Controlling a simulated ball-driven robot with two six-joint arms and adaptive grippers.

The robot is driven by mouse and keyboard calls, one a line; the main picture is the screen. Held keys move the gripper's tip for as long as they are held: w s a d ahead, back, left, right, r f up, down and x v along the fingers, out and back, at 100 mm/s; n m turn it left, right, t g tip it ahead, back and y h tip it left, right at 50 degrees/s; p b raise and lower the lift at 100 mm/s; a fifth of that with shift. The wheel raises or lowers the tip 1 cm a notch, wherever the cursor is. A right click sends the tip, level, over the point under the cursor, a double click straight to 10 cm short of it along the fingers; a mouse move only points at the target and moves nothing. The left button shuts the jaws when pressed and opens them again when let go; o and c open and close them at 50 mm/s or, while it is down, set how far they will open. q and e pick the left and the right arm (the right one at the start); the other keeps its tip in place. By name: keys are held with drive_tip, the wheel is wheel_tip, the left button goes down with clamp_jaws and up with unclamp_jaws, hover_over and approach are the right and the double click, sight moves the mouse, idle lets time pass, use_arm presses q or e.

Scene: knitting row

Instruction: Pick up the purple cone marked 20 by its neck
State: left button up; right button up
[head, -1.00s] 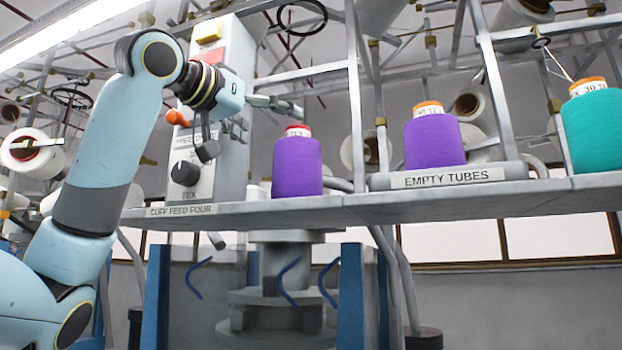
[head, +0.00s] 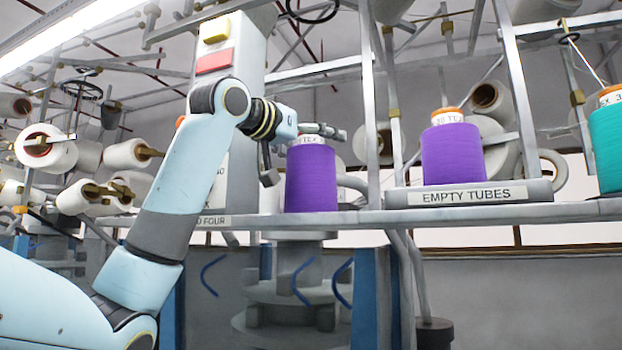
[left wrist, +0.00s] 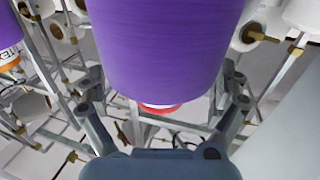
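A purple cone (head: 311,180) stands upright on the grey shelf, its pale neck label mostly covered by my left gripper (head: 322,130), so I cannot read its number. In the left wrist view the purple cone (left wrist: 172,45) hangs inverted in the picture, with its red-rimmed tip low between the fingers of my left gripper (left wrist: 165,92). The fingers are spread either side of it, with gaps showing near the tip. A second purple cone (head: 452,155) with an orange top stands further right; its small label seems to read 20. My right gripper is out of view.
A teal cone (head: 608,145) stands at the right edge. The EMPTY TUBES sign (head: 466,196) fronts a raised ledge under the second purple cone. Metal uprights (head: 369,110) stand just right of the first cone. A grey machine post (head: 238,60) rises behind my arm.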

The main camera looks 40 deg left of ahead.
use_arm(q)
drive_tip(key=c, duration=1.8)
drive_tip(key=shift+c, duration=0.5)
drive_tip(key=shift+r, duration=0.15)
